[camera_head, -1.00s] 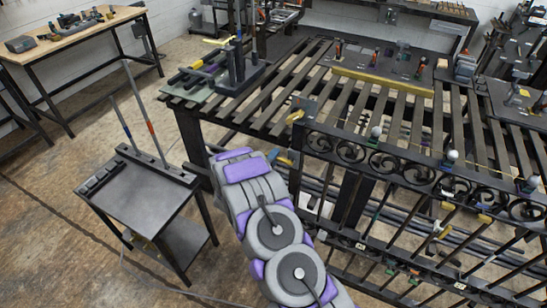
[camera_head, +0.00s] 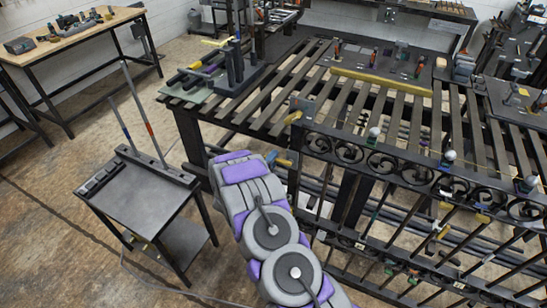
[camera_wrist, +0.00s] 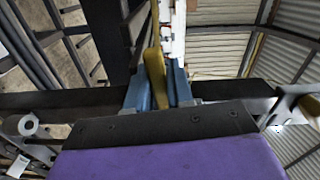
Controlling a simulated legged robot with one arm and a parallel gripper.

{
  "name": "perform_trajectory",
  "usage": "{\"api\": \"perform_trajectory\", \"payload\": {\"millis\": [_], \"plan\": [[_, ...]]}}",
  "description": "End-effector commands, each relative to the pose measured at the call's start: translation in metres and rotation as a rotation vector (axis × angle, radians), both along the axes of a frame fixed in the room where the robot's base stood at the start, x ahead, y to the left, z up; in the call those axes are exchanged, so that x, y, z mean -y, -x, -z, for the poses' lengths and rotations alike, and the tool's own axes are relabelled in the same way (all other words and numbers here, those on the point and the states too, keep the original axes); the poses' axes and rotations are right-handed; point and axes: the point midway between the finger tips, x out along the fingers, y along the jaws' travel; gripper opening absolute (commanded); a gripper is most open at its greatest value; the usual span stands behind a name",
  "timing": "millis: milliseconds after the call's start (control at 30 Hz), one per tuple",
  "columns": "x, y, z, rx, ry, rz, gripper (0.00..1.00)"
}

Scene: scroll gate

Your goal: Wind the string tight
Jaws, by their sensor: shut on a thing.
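My gripper (camera_wrist: 157,84) shows in the wrist view with its two blue fingers shut on a slim yellow handle (camera_wrist: 155,64) that stands upright between them. In the head view, my gripper (camera_head: 272,158) is below the left end of the black scroll gate (camera_head: 385,163), partly hidden by my arm. A bit of yellow shows beside the fingers there. Another yellow piece (camera_head: 295,116) sits at the gate's upper left corner, above my gripper.
A small dark side table (camera_head: 140,205) with two upright rods stands left of my arm. A black fixture (camera_head: 233,65) and tools stand on the bench's left end. A wooden workbench (camera_head: 75,40) is at the back left. The floor at lower left is clear.

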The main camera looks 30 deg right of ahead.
Motion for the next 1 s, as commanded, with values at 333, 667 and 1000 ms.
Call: {"api": "perform_trajectory", "payload": {"millis": [333,667,1000], "plan": [[-0.002,0.005,0.025,-0.235,0.168,-0.010,0.00],[0.002,0.011,0.040,-0.428,0.323,-0.012,0.00],[0.005,0.016,0.048,-0.533,0.406,-0.014,0.00]]}}
